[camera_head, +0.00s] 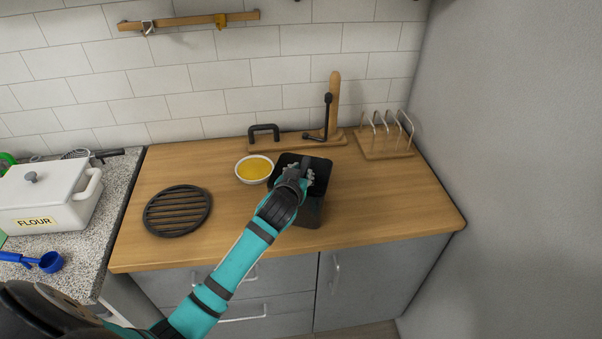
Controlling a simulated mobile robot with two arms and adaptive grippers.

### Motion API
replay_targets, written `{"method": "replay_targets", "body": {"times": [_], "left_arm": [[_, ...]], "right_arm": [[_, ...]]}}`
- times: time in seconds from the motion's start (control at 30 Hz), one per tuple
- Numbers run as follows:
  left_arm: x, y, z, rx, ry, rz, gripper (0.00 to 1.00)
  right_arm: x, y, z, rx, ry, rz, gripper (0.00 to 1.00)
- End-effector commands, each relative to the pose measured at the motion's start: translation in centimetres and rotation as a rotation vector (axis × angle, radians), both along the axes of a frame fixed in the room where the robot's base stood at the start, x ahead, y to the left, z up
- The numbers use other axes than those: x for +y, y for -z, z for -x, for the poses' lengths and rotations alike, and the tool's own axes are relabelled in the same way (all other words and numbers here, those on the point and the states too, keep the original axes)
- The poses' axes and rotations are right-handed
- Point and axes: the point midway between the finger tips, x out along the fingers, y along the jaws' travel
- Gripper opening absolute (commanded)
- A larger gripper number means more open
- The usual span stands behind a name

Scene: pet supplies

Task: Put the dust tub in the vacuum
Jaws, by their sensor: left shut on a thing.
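A black, box-shaped tub (311,211) is at the front middle of the wooden counter; I take it to be the dust tub. My left gripper (298,174) reaches over it from the front left and is shut at its upper part. The fingers and wrist hide part of the tub, and I cannot tell whether it touches the counter. I cannot make out a vacuum in this view. My right gripper is not in view.
A bowl of yellow contents (254,168) stands just left of the tub. A round black trivet (177,210) lies further left. The counter's right side is clear.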

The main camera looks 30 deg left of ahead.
Motion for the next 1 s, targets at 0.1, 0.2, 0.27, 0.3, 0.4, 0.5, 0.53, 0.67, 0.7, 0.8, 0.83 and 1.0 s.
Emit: {"method": "replay_targets", "body": {"times": [0.1,0.2,0.27,0.3,0.4,0.5,0.53,0.67,0.7,0.8,0.83,1.0], "left_arm": [[0.0,0.2,0.0,-0.002,0.001,0.0,0.0],[0.0,0.2,0.0,0.0,0.0,0.0,0.34],[0.0,0.2,0.0,0.0,0.0,0.0,0.41],[0.0,0.2,0.0,0.0,0.0,0.0,0.47],[0.0,0.2,0.0,0.0,0.0,0.0,0.47],[0.0,0.2,0.0,0.0,0.0,0.0,0.47],[0.0,0.2,0.0,0.0,0.0,0.0,0.47],[-0.1,-0.1,0.3,-0.001,0.0,0.0,0.47],[-0.2,-0.2,0.6,-0.001,0.001,0.0,0.47],[-0.5,-0.7,1.9,-0.001,0.001,0.001,0.47],[-0.6,-0.9,2.4,-0.001,0.001,0.001,0.47],[-1.2,-2.2,5.7,-0.001,0.0,0.002,0.47]], "right_arm": [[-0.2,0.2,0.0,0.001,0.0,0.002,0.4],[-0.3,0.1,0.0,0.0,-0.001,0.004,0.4],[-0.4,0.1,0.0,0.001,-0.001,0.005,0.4],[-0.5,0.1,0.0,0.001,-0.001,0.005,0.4],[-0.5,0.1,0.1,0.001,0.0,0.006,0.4],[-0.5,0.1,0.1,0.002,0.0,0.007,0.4],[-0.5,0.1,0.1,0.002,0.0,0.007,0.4],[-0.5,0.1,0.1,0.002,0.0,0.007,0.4],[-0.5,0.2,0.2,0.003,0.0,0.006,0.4],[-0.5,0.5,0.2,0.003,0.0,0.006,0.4],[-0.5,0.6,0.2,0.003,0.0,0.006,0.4],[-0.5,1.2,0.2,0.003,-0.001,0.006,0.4]]}}
